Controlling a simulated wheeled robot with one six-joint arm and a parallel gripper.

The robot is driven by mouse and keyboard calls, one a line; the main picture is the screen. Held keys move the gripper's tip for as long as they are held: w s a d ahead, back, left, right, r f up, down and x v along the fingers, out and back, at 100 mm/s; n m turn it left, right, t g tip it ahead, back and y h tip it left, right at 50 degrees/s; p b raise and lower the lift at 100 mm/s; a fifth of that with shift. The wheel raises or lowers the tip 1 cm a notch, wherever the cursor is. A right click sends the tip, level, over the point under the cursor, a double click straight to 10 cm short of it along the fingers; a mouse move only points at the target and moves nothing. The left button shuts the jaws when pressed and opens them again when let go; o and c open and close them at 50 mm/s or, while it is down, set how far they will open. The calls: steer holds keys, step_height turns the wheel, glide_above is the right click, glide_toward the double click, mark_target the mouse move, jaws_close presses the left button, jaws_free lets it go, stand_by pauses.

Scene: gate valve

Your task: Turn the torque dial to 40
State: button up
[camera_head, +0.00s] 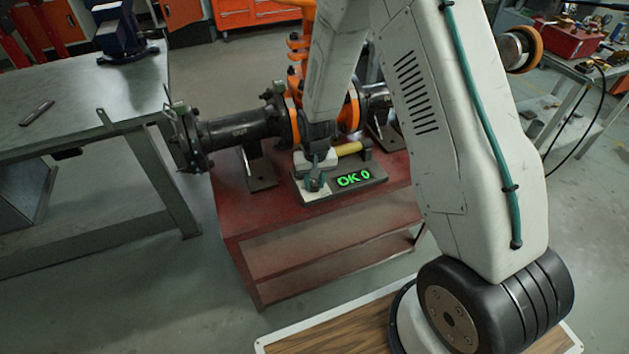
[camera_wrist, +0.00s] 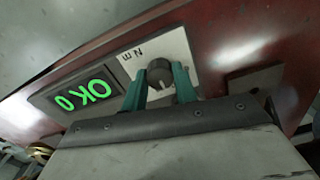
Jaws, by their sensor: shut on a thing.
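The torque dial (camera_wrist: 160,74) is a dark round knob on a light plate marked "N m" in the wrist view. My gripper (camera_wrist: 160,84) has its two teal fingers on either side of the dial, shut on it. A green display (camera_wrist: 88,94) beside the plate reads "OK 0". In the head view the display (camera_head: 354,178) also reads "OK 0", on a grey base on the red bench.
A dark valve pipe (camera_head: 238,128) with orange flanges lies behind the base. A grey table (camera_head: 70,100) with a blue vise stands at left. The floor before the bench is open.

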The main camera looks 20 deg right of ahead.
mark_target(314, 182)
steer(key=shift+w+n, duration=0.1)
steer(key=shift+n, duration=1.6)
steer(key=o, duration=1)
steer(key=shift+c, duration=0.2)
step_height(314, 182, up, 8)
steer(key=shift+f, duration=0.1)
